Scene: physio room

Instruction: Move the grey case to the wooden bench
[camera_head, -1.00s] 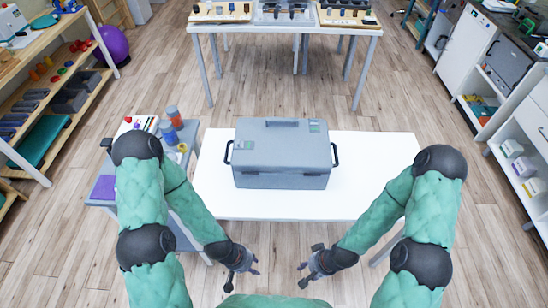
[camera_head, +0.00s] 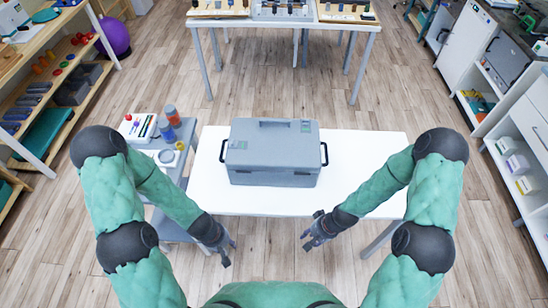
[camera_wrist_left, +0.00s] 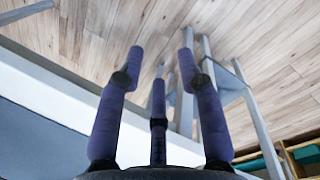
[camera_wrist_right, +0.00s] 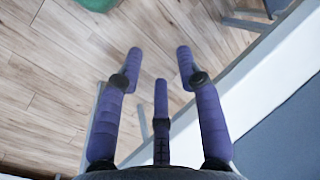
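The grey case (camera_head: 272,158) sits closed and upright on a white table (camera_head: 365,165), with a dark handle on its left and right sides. My left gripper (camera_head: 226,246) is open and empty in front of the table, below and left of the case. My right gripper (camera_head: 312,234) is open and empty at the table's front edge, below and right of the case. Neither touches the case. The fingers are spread in the left wrist view (camera_wrist_left: 160,70) and in the right wrist view (camera_wrist_right: 160,70). I cannot tell which surface is the wooden bench.
A grey cart (camera_head: 178,172) with bottles and a white tray stands left of the table. Another table (camera_head: 290,22) with wooden boards is at the back. Shelves (camera_head: 50,105) line the left, white cabinets (camera_head: 520,150) the right. The floor between the tables is clear.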

